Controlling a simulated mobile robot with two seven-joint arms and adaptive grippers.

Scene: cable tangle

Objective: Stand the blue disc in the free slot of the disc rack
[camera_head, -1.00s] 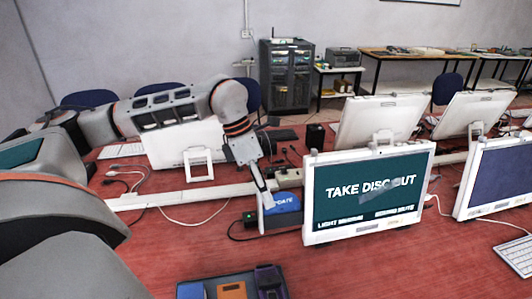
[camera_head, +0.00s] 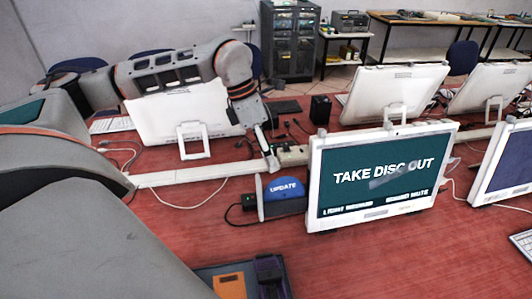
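At the bottom edge is a dark rack-like box (camera_head: 204,273) with an orange piece (camera_head: 230,286) and a dark purple piece (camera_head: 270,277). It is cut off by the frame, and I cannot make out a free slot. My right gripper is out of view.
The lit monitor (camera_head: 376,178) reads "TAKE DISC OUT" and stands close right of the disc. A white rail (camera_head: 195,174) runs behind. The red table (camera_head: 190,235) is clear in front.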

